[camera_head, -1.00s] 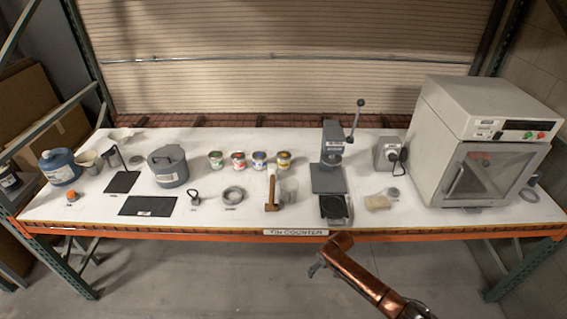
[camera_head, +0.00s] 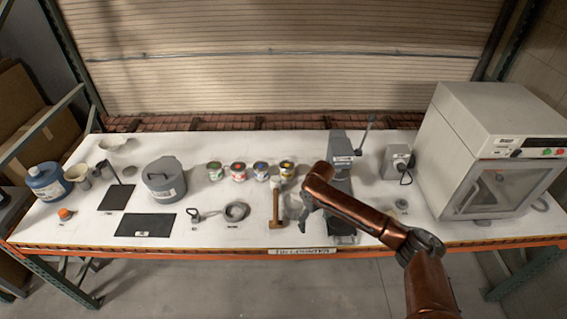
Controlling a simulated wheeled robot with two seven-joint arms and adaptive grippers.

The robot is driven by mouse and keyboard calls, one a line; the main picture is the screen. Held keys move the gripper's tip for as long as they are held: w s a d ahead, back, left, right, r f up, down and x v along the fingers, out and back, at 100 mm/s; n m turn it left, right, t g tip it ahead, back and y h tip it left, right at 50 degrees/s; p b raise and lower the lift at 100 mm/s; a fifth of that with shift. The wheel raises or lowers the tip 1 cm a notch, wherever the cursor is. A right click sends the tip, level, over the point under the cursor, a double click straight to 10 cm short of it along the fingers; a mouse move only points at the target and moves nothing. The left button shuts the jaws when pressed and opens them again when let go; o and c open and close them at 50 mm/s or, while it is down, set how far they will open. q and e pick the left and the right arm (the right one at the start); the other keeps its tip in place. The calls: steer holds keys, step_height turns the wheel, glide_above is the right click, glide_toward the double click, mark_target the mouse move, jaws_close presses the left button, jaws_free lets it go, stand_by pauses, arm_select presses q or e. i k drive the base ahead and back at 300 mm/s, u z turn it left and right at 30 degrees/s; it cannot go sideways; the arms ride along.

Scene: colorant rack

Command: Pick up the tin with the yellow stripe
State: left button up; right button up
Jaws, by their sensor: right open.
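The tin with the yellow stripe (camera_head: 287,171) stands upright on the white counter, at the right end of a row of small tins. Beside it in the row are a blue-striped tin (camera_head: 261,171), a red-striped tin (camera_head: 238,172) and a green-striped tin (camera_head: 215,172). My right gripper (camera_head: 303,214) hangs over the counter, in front of and slightly right of the yellow-striped tin, apart from it. It is open and small in the picture, with nothing seen between its fingers. My left gripper is out of view.
A grey lever press (camera_head: 340,150) stands right, partly behind my arm. A tape ring (camera_head: 237,211) and a grey pot (camera_head: 164,179) are left. An oven-like cabinet (camera_head: 490,150) fills the right end.

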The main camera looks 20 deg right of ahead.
mark_target(286, 176)
steer(key=i, duration=1.25)
